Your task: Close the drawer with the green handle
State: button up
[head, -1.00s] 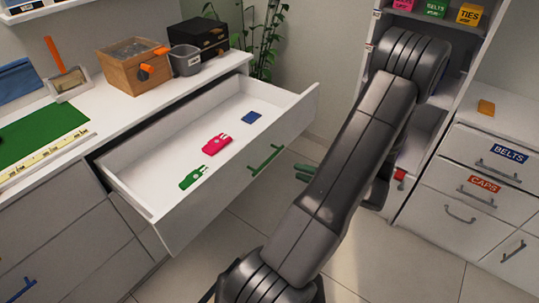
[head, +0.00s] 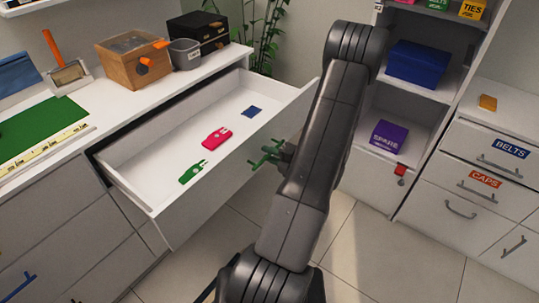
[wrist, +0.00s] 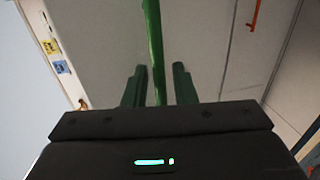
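The drawer (head: 190,215) is white and stands pulled out from the left cabinet in the head view. It holds a green tag-like item (head: 193,172), a pink one (head: 217,137) and a small blue square (head: 252,112). Its green handle (wrist: 153,35) runs upright between my gripper's two green fingers in the wrist view. My gripper (wrist: 158,68) is open, with a gap on either side of the handle. In the head view my gripper (head: 266,158) is at the drawer front; my arm hides part of that front.
The cabinet top carries a wooden box (head: 133,63), a grey cup (head: 185,53) and a black box (head: 198,33). An open wardrobe with a blue box (head: 417,63) and a purple box (head: 389,136) stands right of my arm. Floor is clear in front.

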jog(key=shift+w+a, duration=0.1)
jog(key=shift+a, duration=0.05)
grip_shut()
